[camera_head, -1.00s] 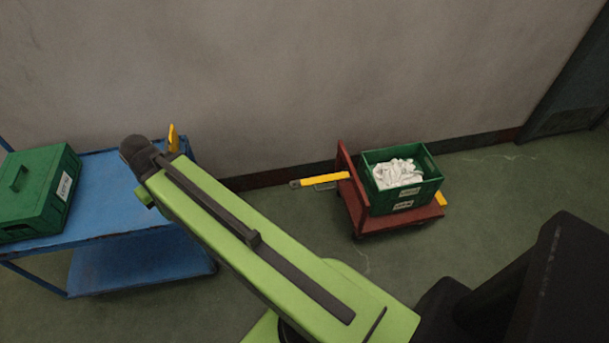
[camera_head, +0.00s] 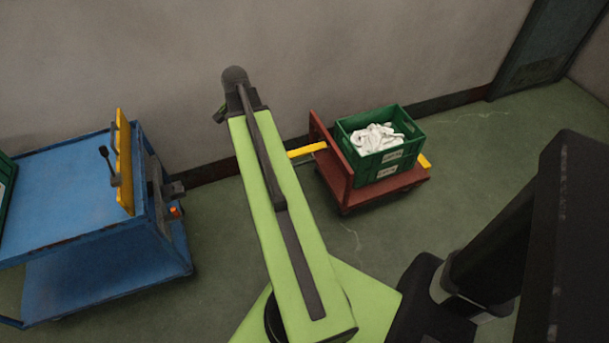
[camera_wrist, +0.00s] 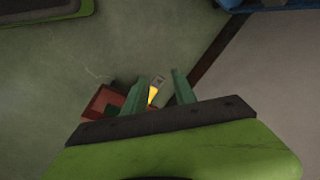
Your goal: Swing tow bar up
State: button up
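The yellow tow bar (camera_head: 308,149) sticks out level to the left from the red cart (camera_head: 349,170), low over the floor. My arm stands in front of its left end in the head view, so that end is hidden. In the wrist view a small piece of the yellow bar (camera_wrist: 152,95) shows between my fingers, with the red cart (camera_wrist: 97,103) to the left. My gripper (camera_wrist: 158,80) is open, its two green fingers apart with nothing held. The bar looks well beyond the fingertips.
A green crate (camera_head: 388,165) of white socks (camera_head: 375,137) sits on the red cart. A blue trolley (camera_head: 75,235) stands at left with a yellow upright plate (camera_head: 124,162), a black lever and a dark coupling (camera_head: 172,188). Floor between them is clear; the wall runs behind.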

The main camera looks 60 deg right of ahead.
jog(key=s+d+f+m+b, duration=0.2)
jog(key=s+d+f+m, duration=0.15)
jog(key=d, duration=0.35)
jog(key=s+d+f+m+b, duration=0.2)
jog(key=s+d+f+m, duration=0.15)
jog(key=s+d, duration=0.2)
jog(key=m+h+b, duration=0.1)
jog(key=m+b, duration=0.1)
send_near(305, 162)
jog(key=f+b, duration=0.2)
jog(key=b, duration=0.3)
jog(key=d+f+b, duration=0.1)
jog(key=f+b, duration=0.2)
jog(key=b, duration=0.3)
jog(key=w+f+b, duration=0.1)
jog(key=f+b, duration=0.1)
jog(key=b, duration=0.4)
jog(key=shift+d+f, duration=0.15)
jog(key=shift+f, duration=0.25)
jog(key=shift+r, duration=0.1)
jog(key=shift+c, duration=0.2)
grip_shut()
jog(key=shift+t, duration=0.3)
